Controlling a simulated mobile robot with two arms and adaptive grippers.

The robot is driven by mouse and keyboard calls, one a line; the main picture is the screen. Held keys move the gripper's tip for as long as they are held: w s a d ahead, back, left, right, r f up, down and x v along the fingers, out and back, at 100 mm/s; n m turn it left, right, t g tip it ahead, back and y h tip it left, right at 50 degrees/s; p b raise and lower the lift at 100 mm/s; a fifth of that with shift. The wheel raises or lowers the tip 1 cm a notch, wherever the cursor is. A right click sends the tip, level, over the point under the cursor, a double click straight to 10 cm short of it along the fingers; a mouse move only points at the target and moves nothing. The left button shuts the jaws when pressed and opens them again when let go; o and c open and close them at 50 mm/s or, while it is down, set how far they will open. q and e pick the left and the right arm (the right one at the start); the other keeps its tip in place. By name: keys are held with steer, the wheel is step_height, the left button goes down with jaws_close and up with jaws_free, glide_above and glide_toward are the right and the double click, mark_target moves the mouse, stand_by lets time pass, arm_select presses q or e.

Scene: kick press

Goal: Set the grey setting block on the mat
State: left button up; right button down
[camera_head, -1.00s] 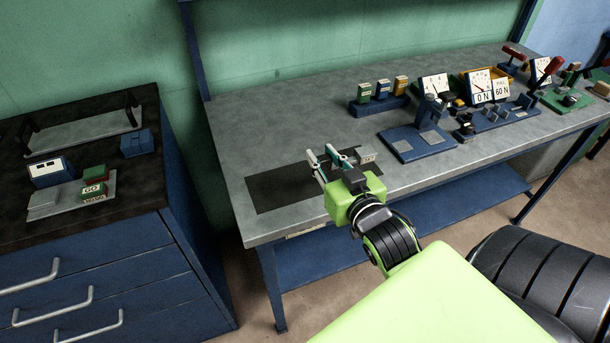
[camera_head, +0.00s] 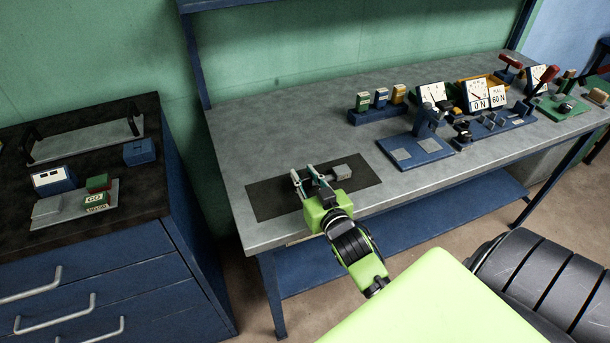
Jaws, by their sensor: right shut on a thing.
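The dark mat (camera_head: 268,201) lies flat on the grey workbench near its front left edge. My right gripper (camera_head: 304,176) is over the mat, shut on the grey setting block (camera_head: 343,172). The block shows to the right of the fingers, above the right half of the mat; the fingers and hand hide part of it. I cannot tell whether the block touches the mat. My left gripper is out of view.
A blue press stand (camera_head: 418,146), a rack of small coloured blocks (camera_head: 378,113) and a gauge (camera_head: 475,96) stand farther right on the bench (camera_head: 300,140). A dark-topped cabinet (camera_head: 75,210) with a grey tray and boxes is at the left.

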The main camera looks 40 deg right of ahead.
steer(key=c, duration=1.7)
jaws_free()
steer(key=shift+f, duration=0.1)
steer(key=b+v, duration=0.1)
steer(key=v, duration=0.9)
steer(key=shift+s+b, duration=0.3)
steer(key=shift+s, duration=0.1)
steer(key=shift+s+a+r, duration=0.2)
steer(key=shift+s+r, duration=0.1)
steer(key=shift+s, duration=0.3)
